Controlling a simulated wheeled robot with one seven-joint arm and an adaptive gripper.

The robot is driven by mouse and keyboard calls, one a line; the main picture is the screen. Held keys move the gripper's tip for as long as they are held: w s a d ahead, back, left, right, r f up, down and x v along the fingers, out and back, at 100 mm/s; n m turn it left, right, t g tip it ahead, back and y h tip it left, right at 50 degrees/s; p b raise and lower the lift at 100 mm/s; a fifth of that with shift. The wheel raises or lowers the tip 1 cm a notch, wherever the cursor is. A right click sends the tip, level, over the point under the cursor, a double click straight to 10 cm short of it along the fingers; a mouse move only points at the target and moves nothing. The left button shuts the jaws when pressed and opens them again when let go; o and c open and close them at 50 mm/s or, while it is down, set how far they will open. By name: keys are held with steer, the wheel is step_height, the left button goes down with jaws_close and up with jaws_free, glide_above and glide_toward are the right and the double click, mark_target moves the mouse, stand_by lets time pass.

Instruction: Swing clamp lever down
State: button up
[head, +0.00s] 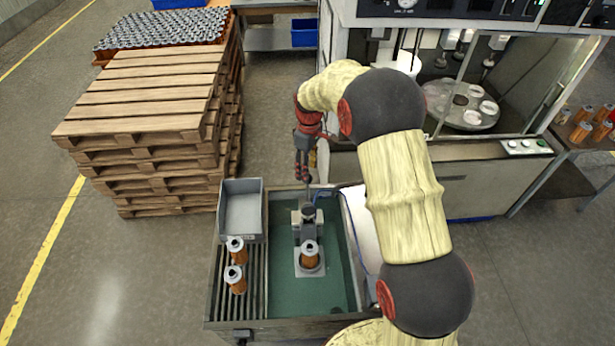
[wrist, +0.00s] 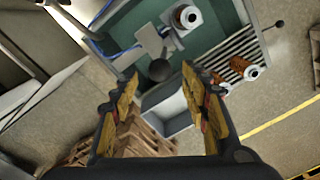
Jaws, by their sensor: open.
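The clamp fixture (head: 309,232) stands on the green bench top, and its grey body also shows in the wrist view (wrist: 150,42). A dark round knob (head: 308,209), apparently the clamp lever's end, is at its top; the lever looks raised. In the wrist view the dark knob (wrist: 160,70) appears between my fingertips, beyond or level with them; contact cannot be told. An orange cartridge with a pale cap (head: 309,257) stands upright in the fixture, in front of the clamp. My gripper (head: 304,178) is open, pointing down just behind and above the knob.
A grey bin (head: 241,209) sits at the bench's left, with two cartridges (head: 237,279) on the slatted rack below it. A pallet stack (head: 150,115) stands at left. A machine cabinet (head: 450,165) stands behind at right. A blue hose runs beside the clamp.

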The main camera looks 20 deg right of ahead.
steer(key=shift+f+p, duration=0.55)
steer(key=shift+f, duration=2.15)
steer(key=c, duration=0.3)
jaws_close()
